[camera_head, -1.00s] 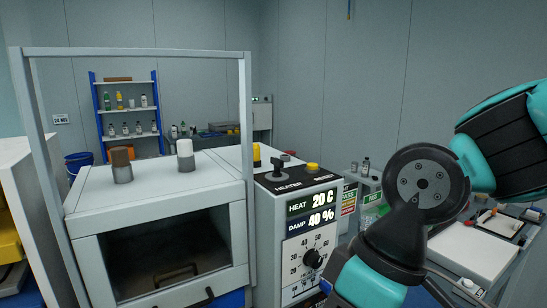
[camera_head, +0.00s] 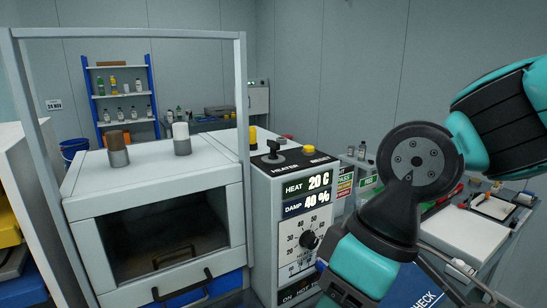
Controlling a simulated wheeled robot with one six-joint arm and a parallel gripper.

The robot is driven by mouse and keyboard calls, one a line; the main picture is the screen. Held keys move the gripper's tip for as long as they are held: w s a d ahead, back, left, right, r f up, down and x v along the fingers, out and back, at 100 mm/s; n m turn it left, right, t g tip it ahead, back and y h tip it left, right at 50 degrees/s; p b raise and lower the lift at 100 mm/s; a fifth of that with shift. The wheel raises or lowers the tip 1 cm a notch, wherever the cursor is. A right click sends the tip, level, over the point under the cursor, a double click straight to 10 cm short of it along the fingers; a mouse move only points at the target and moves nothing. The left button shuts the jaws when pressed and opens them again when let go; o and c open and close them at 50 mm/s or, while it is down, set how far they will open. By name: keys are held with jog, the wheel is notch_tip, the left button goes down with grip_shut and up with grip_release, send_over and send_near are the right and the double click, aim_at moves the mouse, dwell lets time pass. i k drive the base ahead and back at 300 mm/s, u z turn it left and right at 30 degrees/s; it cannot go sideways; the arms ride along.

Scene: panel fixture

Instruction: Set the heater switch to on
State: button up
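The heater switch (camera_head: 273,148) is a small black lever with a knob-like tip, on the black top plate of a white control cabinet (camera_head: 264,230). The word HEATER is printed on the plate in front of it. I cannot tell from here which position the lever is in. The lit display (camera_head: 307,192) below reads HEAT 20 C and DAMP 40 %. My arm is at the right, well apart from the switch, and its lower end runs to the bottom of the picture. My gripper does not show.
A yellow button (camera_head: 291,149) sits beside the switch. A black dial (camera_head: 309,239) is on the cabinet front. A white chamber (camera_head: 150,179) with a metal frame (camera_head: 244,100) stands left of the cabinet. A cluttered bench (camera_head: 503,214) is at the right.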

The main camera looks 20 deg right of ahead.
aim_at(275, 146)
jog(key=k, duration=1.3)
jog(key=z, duration=0.8)
jog(key=i, duration=1.35)
jog(key=u, duration=0.65)
jog(key=i, duration=0.5)
jog(key=u, duration=0.65)
